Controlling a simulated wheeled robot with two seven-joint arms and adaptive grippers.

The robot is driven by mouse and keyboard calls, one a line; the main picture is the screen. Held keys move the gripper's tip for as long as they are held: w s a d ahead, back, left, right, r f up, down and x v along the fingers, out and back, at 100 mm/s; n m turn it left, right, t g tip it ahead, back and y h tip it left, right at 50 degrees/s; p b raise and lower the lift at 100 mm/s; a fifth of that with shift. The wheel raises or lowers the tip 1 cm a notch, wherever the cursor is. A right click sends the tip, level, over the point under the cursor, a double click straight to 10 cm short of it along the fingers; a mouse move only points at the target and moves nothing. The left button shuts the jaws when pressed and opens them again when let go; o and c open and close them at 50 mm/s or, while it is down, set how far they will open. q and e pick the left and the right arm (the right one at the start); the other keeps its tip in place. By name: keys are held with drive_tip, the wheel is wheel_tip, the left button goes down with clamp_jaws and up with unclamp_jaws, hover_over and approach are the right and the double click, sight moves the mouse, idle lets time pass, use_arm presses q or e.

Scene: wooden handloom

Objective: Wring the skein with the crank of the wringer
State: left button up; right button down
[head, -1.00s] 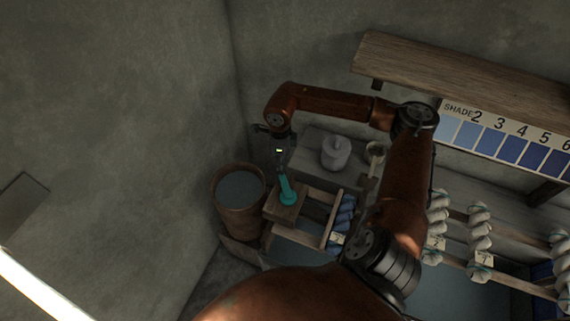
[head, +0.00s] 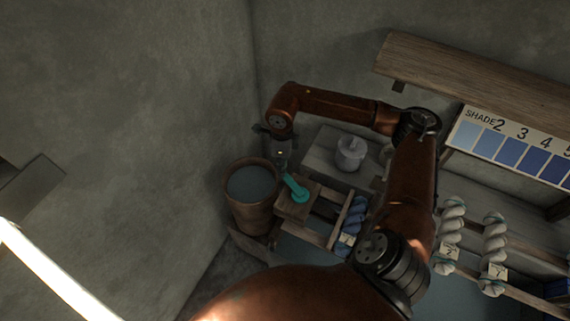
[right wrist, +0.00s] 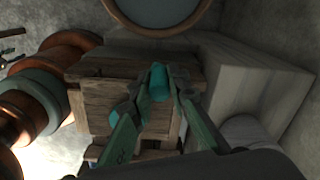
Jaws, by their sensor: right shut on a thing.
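The wringer has a wooden end block (head: 292,211) and rails, with a teal crank (head: 296,188) on the block. The crank arm points up and left from its hub. My right gripper (head: 281,157) is at the crank's outer end. In the right wrist view its fingers are shut on the cyan crank handle (right wrist: 159,82). A blue skein (head: 354,218) with a pale tag hangs at the right end of the wringer, partly beside my arm. My left gripper is not in view.
A wooden bucket (head: 249,209) of liquid stands just left of the wringer. A grey lidded jar (head: 350,155) sits on the grey ledge behind. Pale twisted skeins (head: 495,240) hang on rails at right, below the shade chart (head: 510,145). A wooden shelf (head: 480,85) is above.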

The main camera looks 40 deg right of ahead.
drive_tip(key=s+a+p, duration=0.2)
drive_tip(key=s+a, duration=0.8)
drive_tip(key=s, duration=0.3)
drive_tip(key=shift+a+p, duration=0.35)
drive_tip(key=shift+p, duration=0.05)
idle(2.1)
drive_tip(key=c, duration=2)
unclamp_jaws()
drive_tip(key=shift+s, duration=0.2)
drive_tip(key=o, duration=1.2)
drive_tip(key=shift+w, duration=0.25)
